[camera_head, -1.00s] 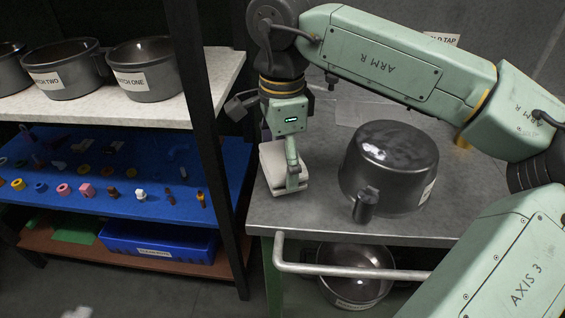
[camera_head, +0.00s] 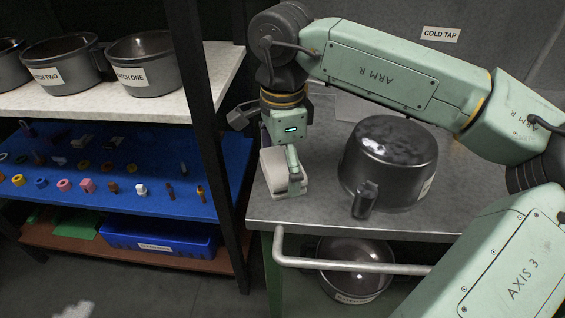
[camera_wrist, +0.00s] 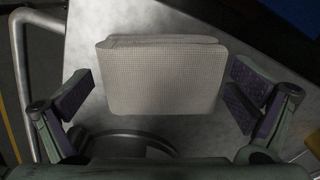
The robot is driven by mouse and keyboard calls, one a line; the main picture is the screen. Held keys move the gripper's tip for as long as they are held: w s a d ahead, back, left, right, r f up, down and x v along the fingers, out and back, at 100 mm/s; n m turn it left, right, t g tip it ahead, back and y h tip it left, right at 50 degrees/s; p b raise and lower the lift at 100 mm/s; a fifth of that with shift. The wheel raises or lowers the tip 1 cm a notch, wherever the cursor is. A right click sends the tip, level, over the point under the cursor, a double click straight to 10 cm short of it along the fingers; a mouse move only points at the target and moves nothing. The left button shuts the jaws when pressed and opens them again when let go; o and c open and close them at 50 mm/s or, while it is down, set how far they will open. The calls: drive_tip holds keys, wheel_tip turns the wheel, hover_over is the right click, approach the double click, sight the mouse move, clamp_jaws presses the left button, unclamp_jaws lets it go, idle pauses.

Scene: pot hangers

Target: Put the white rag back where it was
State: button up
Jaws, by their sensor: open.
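The white rag (camera_head: 270,172) is a folded, thick pad on the grey metal table (camera_head: 330,222), near its left edge. In the wrist view the rag (camera_wrist: 163,77) shows a fine-checked weave and lies between the two spread fingers, with a gap on either side. My gripper (camera_head: 290,178) is over the rag and hides part of it in the head view. My gripper (camera_wrist: 160,92) is open, with purple-grey pads facing each other. I cannot tell how far above the table the fingertips are.
A dark upturned pot (camera_head: 390,165) stands on the table right of the rag. Another pot (camera_head: 352,268) sits below, behind the table's rail (camera_head: 350,267). At left, a shelf post (camera_head: 212,140) stands close to the table, with labelled pots (camera_head: 145,65) and several small parts on a blue shelf (camera_head: 110,200).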

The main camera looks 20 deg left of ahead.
sight(282, 162)
wheel_tip(282, 162, up, 12)
drive_tip(key=shift+r, duration=0.2)
idle(0.4)
